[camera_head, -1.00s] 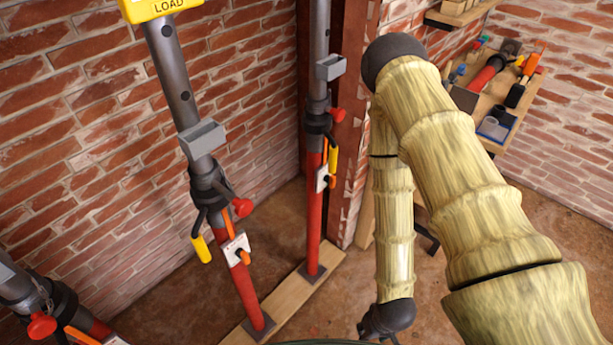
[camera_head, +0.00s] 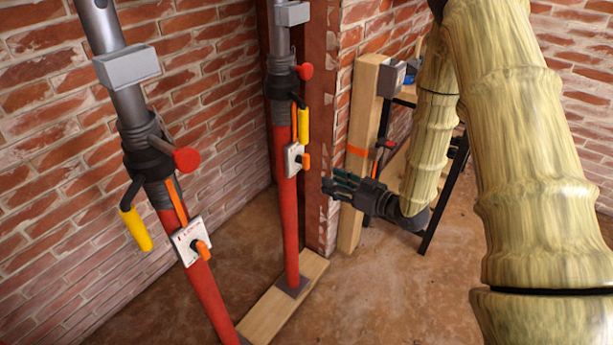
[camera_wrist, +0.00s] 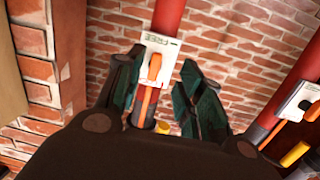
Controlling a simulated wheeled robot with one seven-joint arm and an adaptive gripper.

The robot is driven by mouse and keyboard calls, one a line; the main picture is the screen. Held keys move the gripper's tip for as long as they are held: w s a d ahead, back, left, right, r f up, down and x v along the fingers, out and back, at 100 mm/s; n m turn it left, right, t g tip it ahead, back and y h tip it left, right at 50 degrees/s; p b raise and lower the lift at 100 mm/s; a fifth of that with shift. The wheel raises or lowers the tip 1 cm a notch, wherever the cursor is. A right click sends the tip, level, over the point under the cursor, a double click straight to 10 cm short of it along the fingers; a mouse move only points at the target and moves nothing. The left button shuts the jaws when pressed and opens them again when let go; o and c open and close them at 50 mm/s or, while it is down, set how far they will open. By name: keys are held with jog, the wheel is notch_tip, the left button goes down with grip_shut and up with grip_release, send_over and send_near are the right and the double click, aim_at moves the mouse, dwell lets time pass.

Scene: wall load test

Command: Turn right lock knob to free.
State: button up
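The right prop has a red lower tube (camera_head: 286,225) with a white plate (camera_head: 291,160) and an orange lock knob (camera_head: 304,161). In the wrist view the plate (camera_wrist: 167,46) bears the word FREE, and the orange knob (camera_wrist: 154,67) stands roughly along the tube. My gripper (camera_head: 336,183) is to the right of the tube and a little below the knob, pointing left. In the wrist view my gripper (camera_wrist: 163,62) has its two dark green fingers apart, framing the plate and knob. No contact is visible.
A left prop (camera_head: 212,300) has its own plate (camera_head: 187,238) and orange knob (camera_head: 201,250). A yellow handle (camera_head: 303,126) hangs above the right plate. A brick wall (camera_head: 225,110) is behind. A wooden post (camera_head: 362,145) and black-legged stand (camera_head: 447,190) are near my gripper.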

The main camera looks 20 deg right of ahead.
aim_at(309, 161)
jog(key=shift+n+y, duration=0.6)
jog(key=shift+y, duration=0.2)
jog(key=x, duration=0.3)
jog(key=r+x, duration=0.1)
jog(key=x, duration=0.3)
jog(key=r+b+x, duration=0.1)
jog(key=x, duration=0.2)
jog(key=shift+w+d+r, duration=0.15)
jog(key=shift+w+r, duration=0.05)
jog(key=shift+w, duration=0.45)
jog(key=shift+c, duration=0.5)
grip_shut()
